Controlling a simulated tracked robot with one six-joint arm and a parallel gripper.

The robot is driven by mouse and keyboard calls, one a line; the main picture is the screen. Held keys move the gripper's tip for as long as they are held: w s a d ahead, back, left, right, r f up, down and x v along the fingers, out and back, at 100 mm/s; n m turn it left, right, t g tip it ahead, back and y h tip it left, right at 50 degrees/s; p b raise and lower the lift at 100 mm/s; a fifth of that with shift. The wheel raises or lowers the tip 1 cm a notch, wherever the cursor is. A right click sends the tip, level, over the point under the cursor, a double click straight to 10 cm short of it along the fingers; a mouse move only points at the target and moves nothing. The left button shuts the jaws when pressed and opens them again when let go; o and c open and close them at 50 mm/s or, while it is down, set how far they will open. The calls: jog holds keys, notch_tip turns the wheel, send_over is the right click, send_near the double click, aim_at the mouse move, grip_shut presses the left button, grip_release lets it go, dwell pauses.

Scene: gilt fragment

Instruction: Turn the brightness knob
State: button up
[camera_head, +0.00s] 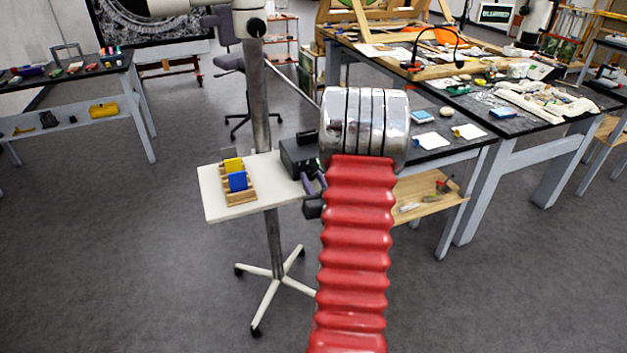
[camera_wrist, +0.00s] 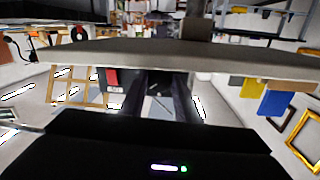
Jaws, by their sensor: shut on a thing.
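My gripper (camera_head: 311,180) is at the front right side of this box, partly behind my red arm. In the wrist view its dark fingers (camera_wrist: 160,98) reach to the box edge and are shut on the brightness knob. The knob itself is hidden by the fingers and box, so its angle cannot be told.
A wooden rack (camera_head: 240,200) with yellow and blue blocks stands left of the box on the shelf. The stand's pole (camera_head: 260,100) rises behind it. A cluttered workbench (camera_head: 480,130) is close on the right. Open floor lies at left and front.

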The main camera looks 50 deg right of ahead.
jog(key=shift+s, duration=0.1)
jog(key=o, duration=1)
jog(key=shift+o, duration=0.2)
